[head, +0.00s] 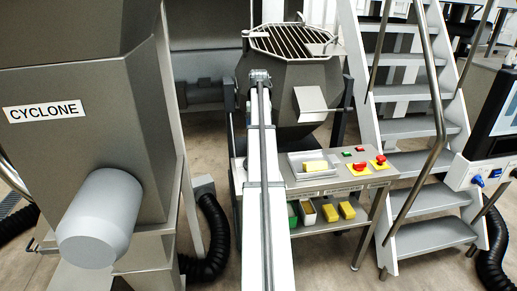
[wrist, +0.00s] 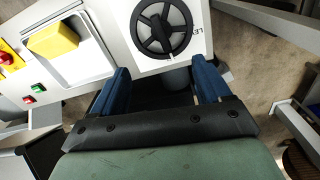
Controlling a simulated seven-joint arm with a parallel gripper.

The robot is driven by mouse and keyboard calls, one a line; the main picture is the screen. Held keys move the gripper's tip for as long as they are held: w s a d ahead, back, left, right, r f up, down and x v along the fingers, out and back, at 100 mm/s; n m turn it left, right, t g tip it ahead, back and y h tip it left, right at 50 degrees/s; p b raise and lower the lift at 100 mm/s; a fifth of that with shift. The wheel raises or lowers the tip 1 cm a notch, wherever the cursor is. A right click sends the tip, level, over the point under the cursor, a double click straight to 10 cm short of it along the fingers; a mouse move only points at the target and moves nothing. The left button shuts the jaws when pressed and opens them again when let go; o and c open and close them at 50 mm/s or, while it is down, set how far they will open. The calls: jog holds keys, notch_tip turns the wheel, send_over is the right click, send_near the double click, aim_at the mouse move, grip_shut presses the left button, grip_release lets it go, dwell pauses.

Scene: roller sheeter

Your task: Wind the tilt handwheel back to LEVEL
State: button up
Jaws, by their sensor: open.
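In the head view I cannot make out the handwheel or the gripper.
A grey machine with a grille top (head: 292,42) stands at the back. A steel bench (head: 345,190) carries a white tray (head: 290,168) with a yellow block and red and green buttons. Stairs (head: 420,150) stand at right and the cyclone housing (head: 75,150) at left.

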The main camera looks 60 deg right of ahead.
jog(key=o, duration=0.4)
jog(key=m, duration=0.5)
jog(key=shift+m, duration=0.3)
notch_tip(320, 180, down, 14)
jog(key=m, duration=0.9)
jog(key=shift+m, duration=0.4)
jog(key=shift+r, duration=0.1)
jog(key=c, duration=1)
